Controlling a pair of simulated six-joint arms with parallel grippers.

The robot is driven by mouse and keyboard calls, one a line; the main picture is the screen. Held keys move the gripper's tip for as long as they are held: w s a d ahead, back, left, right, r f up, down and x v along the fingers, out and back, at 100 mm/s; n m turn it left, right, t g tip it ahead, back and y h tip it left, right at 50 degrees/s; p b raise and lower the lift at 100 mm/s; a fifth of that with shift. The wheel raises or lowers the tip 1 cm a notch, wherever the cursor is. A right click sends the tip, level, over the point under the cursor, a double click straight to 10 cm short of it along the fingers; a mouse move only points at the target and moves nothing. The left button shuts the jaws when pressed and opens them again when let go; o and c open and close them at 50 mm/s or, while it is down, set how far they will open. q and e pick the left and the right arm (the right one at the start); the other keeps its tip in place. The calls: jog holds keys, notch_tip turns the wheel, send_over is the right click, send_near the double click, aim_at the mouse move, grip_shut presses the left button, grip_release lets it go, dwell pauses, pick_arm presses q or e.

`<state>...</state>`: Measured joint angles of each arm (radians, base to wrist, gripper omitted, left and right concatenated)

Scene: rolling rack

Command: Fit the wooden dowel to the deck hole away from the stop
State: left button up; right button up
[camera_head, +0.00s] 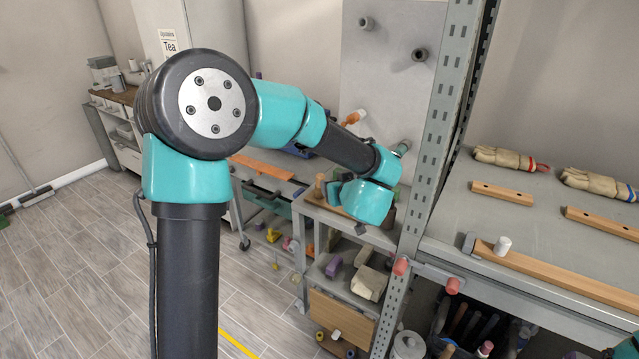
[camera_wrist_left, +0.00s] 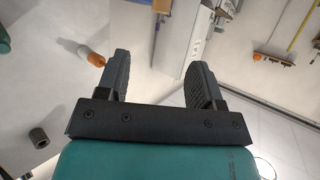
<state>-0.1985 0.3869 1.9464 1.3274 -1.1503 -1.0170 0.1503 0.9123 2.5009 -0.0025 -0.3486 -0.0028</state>
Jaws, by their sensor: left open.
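My left arm reaches over a small grey rack in the head view, its teal wrist above the rack's top deck (camera_head: 313,207). My left gripper (camera_head: 362,229) is mostly hidden by the wrist there. In the left wrist view its two dark fingers (camera_wrist_left: 160,78) stand apart with nothing between them. A light wooden upright piece (camera_head: 319,187), possibly the dowel, stands on the deck left of the wrist, apart from the gripper. A teal block (camera_head: 333,193) is beside it. I cannot make out the deck holes or the stop. My right gripper is out of view.
A perforated post (camera_head: 440,140) rises right of the wrist. A grey panel (camera_head: 390,85) behind carries grey pegs (camera_head: 419,54) and an orange-and-white piece (camera_head: 352,117). A bench at right holds gloves (camera_head: 509,159) and wooden bars (camera_head: 502,192). Lower shelves are cluttered.

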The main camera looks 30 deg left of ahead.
aim_at(318, 175)
pick_arm(q)
jog(key=x, duration=1.2)
jog(key=shift+a+f, duration=0.1)
jog(key=shift+f, duration=0.05)
jog(key=shift+x, duration=2.6)
jog(key=shift+s, duration=0.1)
jog(key=shift+c, duration=0.4)
jog(key=c, duration=1)
notch_tip(318, 175, up, 10)
